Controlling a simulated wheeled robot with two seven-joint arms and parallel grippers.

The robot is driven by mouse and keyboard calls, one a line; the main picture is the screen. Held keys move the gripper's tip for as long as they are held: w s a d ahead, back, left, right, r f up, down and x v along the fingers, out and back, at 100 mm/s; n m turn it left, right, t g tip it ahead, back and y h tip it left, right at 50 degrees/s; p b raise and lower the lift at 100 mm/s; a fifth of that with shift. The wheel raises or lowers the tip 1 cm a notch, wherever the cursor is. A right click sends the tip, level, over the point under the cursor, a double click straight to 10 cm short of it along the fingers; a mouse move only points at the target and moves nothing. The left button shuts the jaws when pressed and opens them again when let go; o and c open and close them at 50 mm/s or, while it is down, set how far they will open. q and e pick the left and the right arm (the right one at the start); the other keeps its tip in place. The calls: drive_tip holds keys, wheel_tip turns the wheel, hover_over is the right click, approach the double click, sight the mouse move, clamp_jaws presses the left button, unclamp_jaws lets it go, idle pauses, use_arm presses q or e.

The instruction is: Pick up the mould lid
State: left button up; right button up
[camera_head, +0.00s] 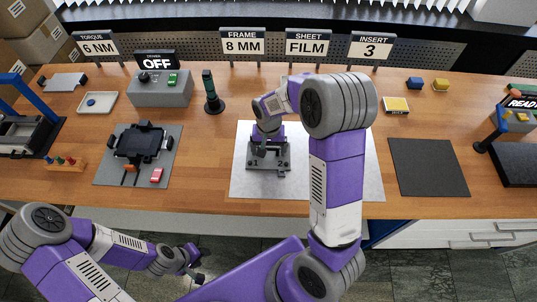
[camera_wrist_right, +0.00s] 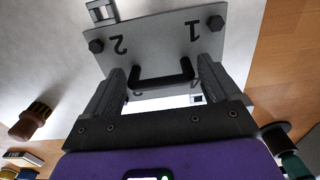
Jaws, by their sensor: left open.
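The mould lid (camera_head: 282,162) is a grey plate marked 1 and 2, sitting on the pale mat in the middle of the table. In the right wrist view the lid (camera_wrist_right: 160,40) shows two dark bolts and a black U-shaped handle (camera_wrist_right: 163,80). My right gripper (camera_head: 266,148) is over the lid, partly hiding it. In the wrist view its fingers (camera_wrist_right: 160,88) stand wide apart with the handle between them, with gaps visible on both sides. My left gripper (camera_head: 193,262) is open and empty, low in front of the table. What lies under the lid is hidden.
The pale mat (camera_head: 350,180) is mostly bare around the lid. A dark mat (camera_head: 428,167) lies empty to the right. A black fixture (camera_head: 142,143) stands on a grey mat to the left. A dark green-topped post (camera_head: 211,92) stands behind left. Signs line the back.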

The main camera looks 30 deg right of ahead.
drive_tip(key=c, duration=1.2)
drive_tip(key=shift+o, duration=0.2)
drive_tip(key=shift+r, duration=0.15)
